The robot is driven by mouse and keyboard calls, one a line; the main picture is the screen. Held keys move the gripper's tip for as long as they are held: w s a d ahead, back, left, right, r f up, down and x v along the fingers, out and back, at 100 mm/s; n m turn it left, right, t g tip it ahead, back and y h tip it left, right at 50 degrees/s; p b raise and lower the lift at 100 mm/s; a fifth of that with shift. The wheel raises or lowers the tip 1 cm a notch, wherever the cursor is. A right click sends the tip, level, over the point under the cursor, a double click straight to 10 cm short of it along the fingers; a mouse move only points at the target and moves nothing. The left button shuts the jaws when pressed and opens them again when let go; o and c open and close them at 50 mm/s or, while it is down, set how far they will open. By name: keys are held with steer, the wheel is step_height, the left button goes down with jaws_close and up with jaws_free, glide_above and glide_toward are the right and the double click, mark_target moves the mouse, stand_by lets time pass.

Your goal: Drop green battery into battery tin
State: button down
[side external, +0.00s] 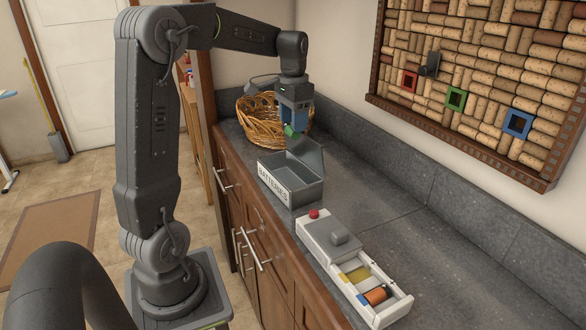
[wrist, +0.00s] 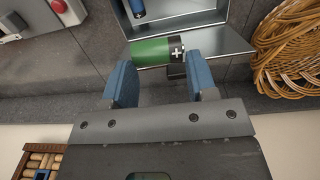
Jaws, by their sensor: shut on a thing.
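The green battery (wrist: 152,52) has a dark end with a white plus sign and lies across between my gripper's blue fingers in the wrist view. My gripper (side external: 293,127) is shut on it and holds it in the air. The green battery also shows below the fingers in the side view (side external: 291,132). The grey battery tin (side external: 287,194), labelled BATTERIES, stands on the counter with its lid raised.
A wicker basket (side external: 250,125) stands behind the tin. A grey and white box (side external: 325,236) with a red button and an open drawer (side external: 398,303) holding an orange battery (side external: 376,296) is in front. A cork board (side external: 480,75) hangs on the wall. The counter's right side is clear.

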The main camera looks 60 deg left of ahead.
steer(key=shift+f, duration=2.85)
steer(key=shift+c, duration=1.7)
jaws_free()
steer(key=shift+r, duration=0.15)
step_height(320, 180, up, 14)
steer(key=shift+f, duration=0.2)
